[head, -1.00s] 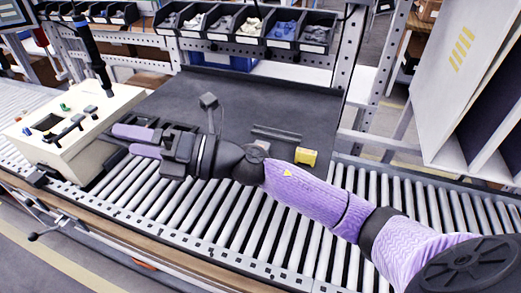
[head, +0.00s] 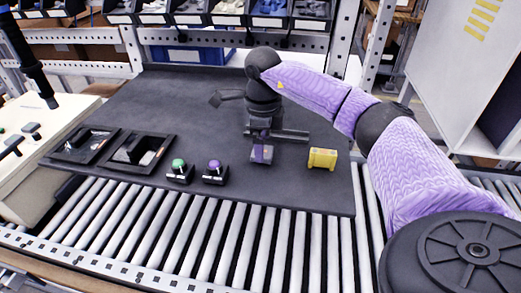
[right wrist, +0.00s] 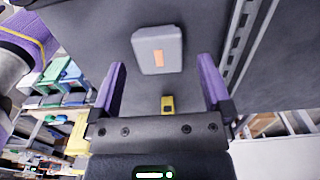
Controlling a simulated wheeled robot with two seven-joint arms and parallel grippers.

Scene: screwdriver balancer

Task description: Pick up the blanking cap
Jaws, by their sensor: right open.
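A grey rounded block with an orange stripe, which looks like the blanking cap (right wrist: 158,62), lies ahead of my right fingertips in the right wrist view, roughly centred between them. My right gripper (right wrist: 161,75) is open with its two purple fingers apart. I cannot tell how far the cap is from the tips. In the head view my right gripper (head: 261,152) points down over the dark mat, left of a yellow block (head: 322,159). It largely hides what is under it. My left gripper is out of view.
The dark mat (head: 200,105) carries two black-framed pockets (head: 138,152) at the left, a green button (head: 179,166) and a purple button (head: 215,170). Rollers (head: 190,230) run in front. Bins (head: 230,8) stand behind.

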